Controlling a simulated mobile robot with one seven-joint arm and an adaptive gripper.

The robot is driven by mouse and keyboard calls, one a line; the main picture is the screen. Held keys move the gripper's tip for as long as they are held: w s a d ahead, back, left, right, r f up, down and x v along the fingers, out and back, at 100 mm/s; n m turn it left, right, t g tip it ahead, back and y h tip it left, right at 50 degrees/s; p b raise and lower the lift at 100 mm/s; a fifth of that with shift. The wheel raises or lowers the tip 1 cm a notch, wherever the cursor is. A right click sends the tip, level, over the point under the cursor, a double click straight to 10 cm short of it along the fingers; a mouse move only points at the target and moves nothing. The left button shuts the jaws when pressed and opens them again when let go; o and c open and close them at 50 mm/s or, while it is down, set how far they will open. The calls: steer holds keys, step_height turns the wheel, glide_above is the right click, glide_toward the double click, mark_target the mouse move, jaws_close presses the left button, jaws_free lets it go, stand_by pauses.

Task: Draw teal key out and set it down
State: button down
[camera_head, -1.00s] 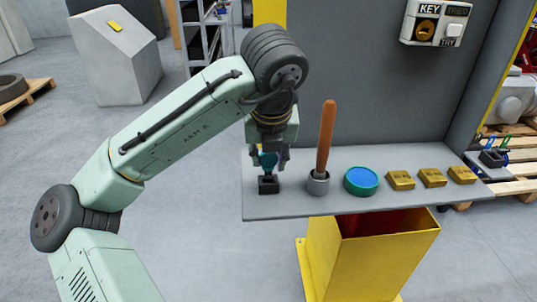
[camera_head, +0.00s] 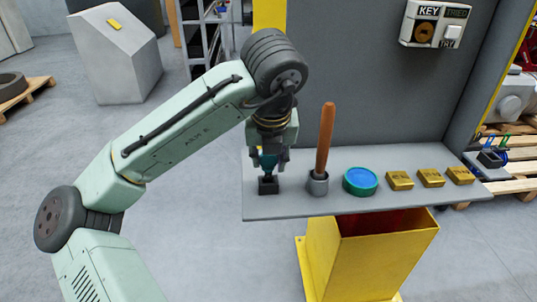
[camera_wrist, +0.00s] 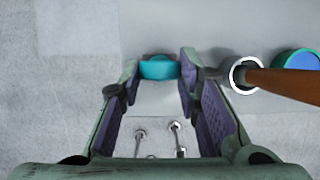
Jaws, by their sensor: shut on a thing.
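The teal key (camera_head: 267,161) is upright at the left end of the grey shelf, just above the small black holder (camera_head: 268,186). My gripper (camera_head: 269,155) points down and is shut on the key's teal head. In the wrist view the teal head (camera_wrist: 159,68) shows between my two fingertips (camera_wrist: 160,62). The key's lower part looks dark and meets the top of the holder. I cannot tell how deep it sits in it.
On the grey shelf (camera_head: 290,206), a wooden-handled tool (camera_head: 326,140) stands in a grey cup (camera_head: 317,183) close to the right. Beyond it are a blue-green round piece (camera_head: 360,181) and three brass blocks (camera_head: 430,178). A KEY/TRY box (camera_head: 436,24) hangs on the panel.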

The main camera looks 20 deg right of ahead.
mark_target(268, 170)
steer(key=shift+f+b, duration=0.8)
steer(key=shift+f, duration=0.9)
steer(key=c, duration=1.1)
jaws_free()
steer(key=v, duration=1.2)
